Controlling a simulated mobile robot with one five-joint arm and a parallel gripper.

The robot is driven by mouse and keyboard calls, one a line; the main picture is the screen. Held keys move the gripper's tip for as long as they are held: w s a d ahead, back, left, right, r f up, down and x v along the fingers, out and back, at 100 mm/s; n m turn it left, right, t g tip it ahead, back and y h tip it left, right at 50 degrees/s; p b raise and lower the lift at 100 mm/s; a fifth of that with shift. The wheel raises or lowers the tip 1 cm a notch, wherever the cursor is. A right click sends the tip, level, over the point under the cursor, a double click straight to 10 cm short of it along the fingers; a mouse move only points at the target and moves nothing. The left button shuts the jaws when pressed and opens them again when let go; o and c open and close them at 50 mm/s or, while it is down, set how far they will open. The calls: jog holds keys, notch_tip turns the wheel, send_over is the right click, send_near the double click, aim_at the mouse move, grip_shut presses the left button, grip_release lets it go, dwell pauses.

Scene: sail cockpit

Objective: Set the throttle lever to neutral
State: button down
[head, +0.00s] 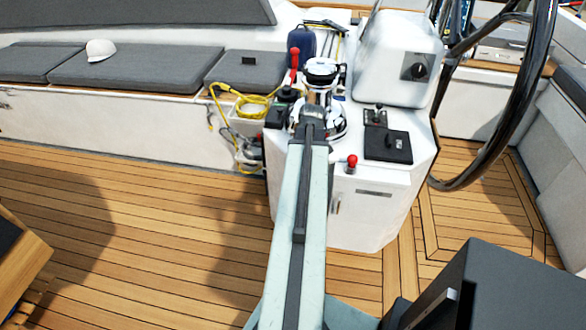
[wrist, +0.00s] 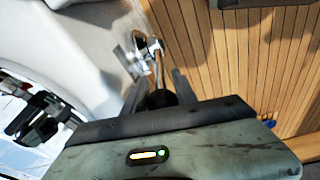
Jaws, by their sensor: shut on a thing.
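The throttle lever shows in the wrist view as a chrome mount (wrist: 139,52) on a white wall, with a thin rod leading from it to a black knob. My gripper (wrist: 162,86) has its two dark fingers on either side of this knob and is shut on it. The lower part of the knob is hidden by my gripper body. In the head view my arm reaches to the white pedestal (head: 385,205), and its end overlaps the chrome winches. I cannot make out the throttle lever or the fingertips there.
A red-knobbed lever (head: 352,162) and a small black joystick (head: 377,115) sit on the pedestal top, right of my arm. A large black wheel (head: 515,110) stands at right. A yellow rope (head: 250,104) hangs at left. Teak floor (head: 150,220) is clear at left.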

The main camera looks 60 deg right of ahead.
jog(key=shift+d, duration=0.25)
jog(key=c, duration=1.1)
grip_release()
jog(key=shift+o, duration=0.2)
notch_tip(320, 180, up, 8)
jog(key=s+p, duration=0.1)
jog(key=p, duration=0.6)
jog(key=shift+s+a+f+p, duration=0.15)
jog(key=shift+s+p, duration=0.1)
jog(key=shift+p, duration=0.1)
